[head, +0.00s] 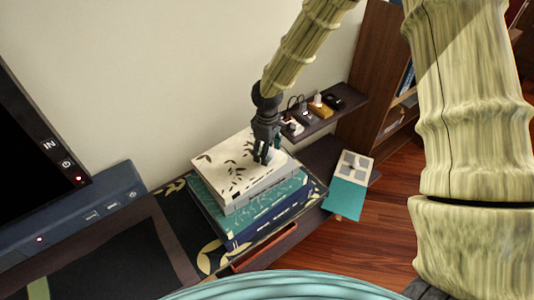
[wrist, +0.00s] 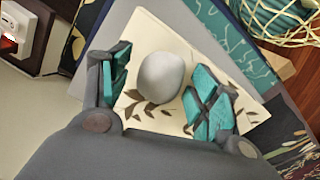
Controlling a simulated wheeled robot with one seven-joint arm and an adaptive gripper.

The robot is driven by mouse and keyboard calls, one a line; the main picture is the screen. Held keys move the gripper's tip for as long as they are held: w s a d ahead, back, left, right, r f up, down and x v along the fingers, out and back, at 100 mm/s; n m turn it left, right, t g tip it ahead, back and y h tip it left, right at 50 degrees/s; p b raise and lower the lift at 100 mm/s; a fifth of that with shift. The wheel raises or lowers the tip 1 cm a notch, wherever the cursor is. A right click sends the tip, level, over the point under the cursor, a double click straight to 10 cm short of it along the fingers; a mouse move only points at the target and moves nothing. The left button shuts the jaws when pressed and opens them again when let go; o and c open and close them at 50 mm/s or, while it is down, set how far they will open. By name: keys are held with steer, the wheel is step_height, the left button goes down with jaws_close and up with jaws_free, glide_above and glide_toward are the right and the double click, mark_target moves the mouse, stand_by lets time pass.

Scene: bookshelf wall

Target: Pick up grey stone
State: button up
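The grey stone (wrist: 161,76) is a smooth, rounded, light grey lump in the wrist view. It rests on the cream cover with dark leaf prints (wrist: 148,28) of the top book. My gripper (wrist: 160,92) is open, with one teal-padded finger on each side of the stone and a visible gap to both. In the head view my gripper (head: 264,158) points down at the top of the book stack (head: 232,180). The stone cannot be made out there; the fingers seem to hide it.
The stack holds several books on a dark cabinet (head: 180,232). A wall shelf (head: 345,103) with small items and plugs is close behind my gripper. A black screen (head: 35,150) stands at left. A teal and white booklet (head: 345,200) lies at right.

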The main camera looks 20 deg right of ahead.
steer(key=c, duration=0.9)
steer(key=shift+r, duration=0.1)
